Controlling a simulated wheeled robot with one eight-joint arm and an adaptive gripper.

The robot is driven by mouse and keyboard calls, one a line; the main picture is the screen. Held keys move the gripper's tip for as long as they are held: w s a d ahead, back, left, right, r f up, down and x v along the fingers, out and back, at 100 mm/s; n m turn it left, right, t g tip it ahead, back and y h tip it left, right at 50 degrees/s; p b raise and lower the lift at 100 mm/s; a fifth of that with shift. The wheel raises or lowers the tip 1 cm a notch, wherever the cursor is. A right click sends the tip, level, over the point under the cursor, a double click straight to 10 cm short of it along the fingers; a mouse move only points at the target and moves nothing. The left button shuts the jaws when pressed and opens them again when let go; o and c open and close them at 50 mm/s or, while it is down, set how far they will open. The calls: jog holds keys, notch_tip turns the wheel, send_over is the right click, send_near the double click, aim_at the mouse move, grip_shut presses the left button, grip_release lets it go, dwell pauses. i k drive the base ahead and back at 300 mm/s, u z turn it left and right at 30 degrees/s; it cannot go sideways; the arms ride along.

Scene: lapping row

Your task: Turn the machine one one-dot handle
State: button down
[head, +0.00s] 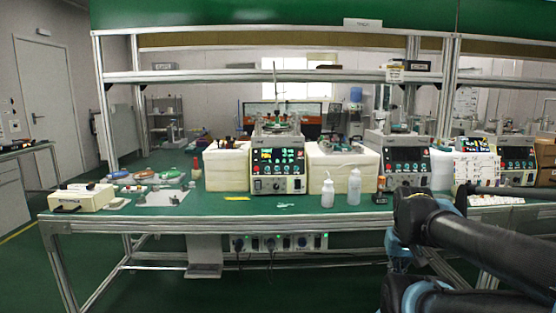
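A lapping machine (259,184) with a lit green and red display stands on the green bench near the middle. Small knobs and buttons line its lower front. A second machine (374,154) with a dark panel stands to its right, and a third machine (510,179) is at the far right. I cannot tell which is machine one. The one-dot handle and any dot marks are too small to make out. My black and blue arm fills the lower right, in front of the bench. The fingers of my gripper cannot be seen.
Two white bottles (354,187) stand near the front edge, right of the lit machine. White blocks (227,172) flank that machine. A cream box (81,198) and small coloured items lie at the left. A metal shelf (220,76) spans above. Floor is open at lower left.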

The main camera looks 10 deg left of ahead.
aim_at(258, 116)
jog(key=u, duration=0.85)
jog(key=i, duration=0.3)
jog(key=u, duration=0.2)
